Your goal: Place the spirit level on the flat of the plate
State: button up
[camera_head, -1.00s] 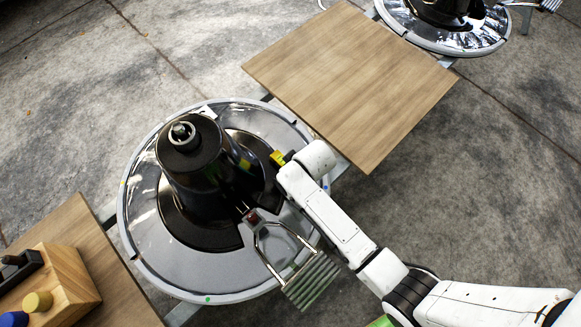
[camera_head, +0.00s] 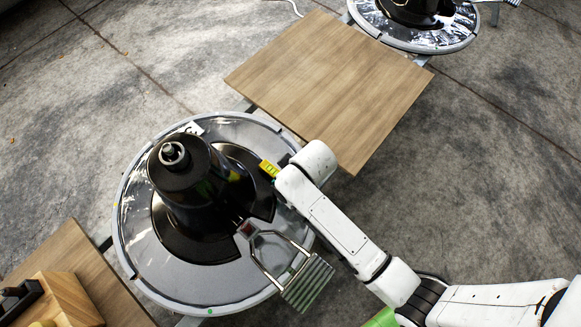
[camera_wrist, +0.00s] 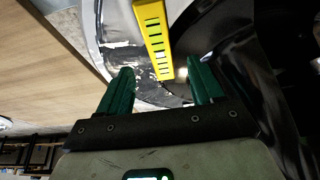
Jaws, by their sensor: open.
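The spirit level (camera_wrist: 154,38) is a yellow bar with a row of slots. It lies over the outer grey part of the round plate (camera_head: 160,275), beside the black centre; the wrist view suggests it rests flat, but contact is not clear. In the head view the level (camera_head: 268,168) shows just left of my wrist. My gripper (camera_wrist: 160,68) is open, its green fingers apart on either side of the level's near end, seemingly not pressing on it. My gripper is hidden behind my white wrist in the head view.
A black column (camera_head: 195,185) rises from the plate's middle. A metal footrest (camera_head: 300,280) juts out at the lower right. A bare wooden board (camera_head: 330,90) lies behind, and a wooden block (camera_head: 65,298) stands on another board at the lower left.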

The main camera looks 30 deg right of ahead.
jog(key=p+v, duration=0.1)
jog(key=v, duration=0.3)
jog(key=shift+s+r, duration=0.1)
jog(key=shift+r, duration=0.15)
jog(key=shift+s+d, duration=0.1)
